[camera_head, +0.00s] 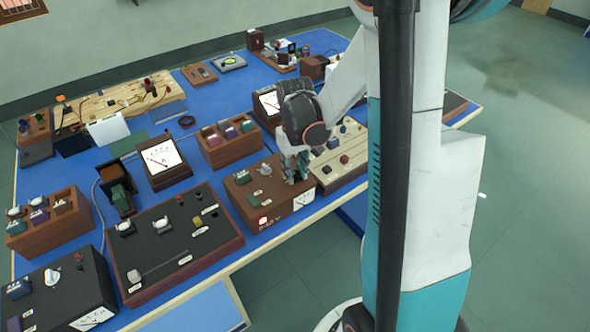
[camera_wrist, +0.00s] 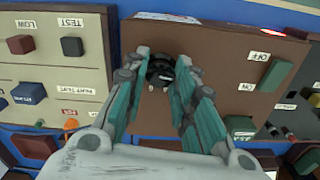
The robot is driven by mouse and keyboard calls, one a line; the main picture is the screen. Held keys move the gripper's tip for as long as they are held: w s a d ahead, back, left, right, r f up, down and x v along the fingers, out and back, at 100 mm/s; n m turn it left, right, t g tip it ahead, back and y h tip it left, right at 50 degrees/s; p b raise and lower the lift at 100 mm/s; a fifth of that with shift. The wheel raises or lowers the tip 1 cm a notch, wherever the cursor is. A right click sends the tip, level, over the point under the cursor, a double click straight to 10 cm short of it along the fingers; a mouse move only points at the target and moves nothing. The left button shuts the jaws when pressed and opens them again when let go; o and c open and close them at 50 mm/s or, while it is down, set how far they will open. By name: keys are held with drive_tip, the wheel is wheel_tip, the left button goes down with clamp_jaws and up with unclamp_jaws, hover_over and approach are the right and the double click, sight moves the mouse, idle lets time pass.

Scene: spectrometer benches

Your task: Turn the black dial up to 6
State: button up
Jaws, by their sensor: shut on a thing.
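The black dial (camera_wrist: 160,68) is on the top of the brown box (camera_wrist: 215,60), between my fingertips. My gripper (camera_wrist: 162,78) reaches down with its teal fingers on both sides of the dial and is shut on it. The fingers hide most of the dial, and I cannot read a number or pointer. In the head view my gripper (camera_head: 297,168) is over the right part of the same brown box (camera_head: 243,197), hiding the dial there.
The box has a green OFF/ON switch (camera_wrist: 277,74) and a lit red lamp (camera_head: 263,221). A beige panel (camera_head: 338,170) with coloured knobs stands close on its right. A black panel (camera_head: 170,245) with knobs stands on its left. Blue benchtop shows between the devices.

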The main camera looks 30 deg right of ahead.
drive_tip(key=m, duration=0.9)
drive_tip(key=shift+m+b, duration=0.35)
drive_tip(key=shift+m, duration=0.05)
drive_tip(key=m, duration=0.5)
drive_tip(key=shift+m, duration=2.5)
drive_tip(key=o, duration=1.1)
